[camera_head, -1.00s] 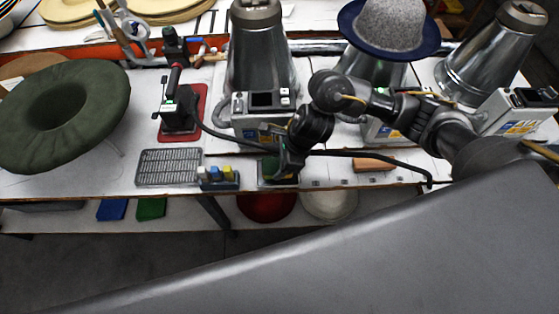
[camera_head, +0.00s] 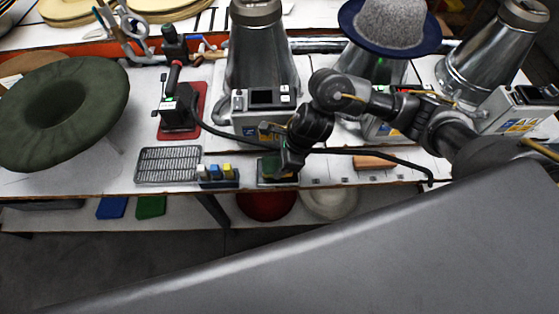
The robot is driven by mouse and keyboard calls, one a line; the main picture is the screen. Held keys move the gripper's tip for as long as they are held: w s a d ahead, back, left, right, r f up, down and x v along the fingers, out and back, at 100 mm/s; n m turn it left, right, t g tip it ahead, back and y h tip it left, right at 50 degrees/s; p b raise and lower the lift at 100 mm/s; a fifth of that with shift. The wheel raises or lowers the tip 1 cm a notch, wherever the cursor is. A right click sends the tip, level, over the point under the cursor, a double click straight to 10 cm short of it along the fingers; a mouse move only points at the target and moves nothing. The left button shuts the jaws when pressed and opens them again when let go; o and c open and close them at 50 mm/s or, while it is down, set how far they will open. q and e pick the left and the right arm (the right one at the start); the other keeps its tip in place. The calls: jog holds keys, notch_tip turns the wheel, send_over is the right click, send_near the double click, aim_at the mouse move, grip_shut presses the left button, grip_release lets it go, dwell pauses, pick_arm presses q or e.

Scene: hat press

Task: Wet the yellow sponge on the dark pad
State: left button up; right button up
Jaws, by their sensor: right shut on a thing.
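My right gripper (camera_head: 287,170) points down at the small dark green pad (camera_head: 267,167) near the table's front edge. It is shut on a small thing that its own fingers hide. The gripper covers the pad's right part, so I cannot tell whether the held thing touches the pad. A dark holder (camera_head: 219,184) left of the pad carries small blocks, among them a yellow block (camera_head: 228,170) and a blue one (camera_head: 214,171). I cannot make out which thing is the yellow sponge. My left gripper is not in view.
A metal grille (camera_head: 168,165) lies left of the holder. An iron (camera_head: 180,110) stands on a red mat (camera_head: 200,105) behind it. A steel cone with a control box (camera_head: 262,98) stands behind the gripper. An orange-brown block (camera_head: 374,162) lies to the right.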

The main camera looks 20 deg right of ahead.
jog(key=shift+s+f+b, duration=0.1)
jog(key=shift+f+b, duration=0.4)
jog(key=shift+b, duration=0.1)
dwell(1.6)
jog(key=shift+r, duration=0.1)
notch_tip(320, 180, up, 7)
jog(key=p, duration=0.5)
dwell(1.0)
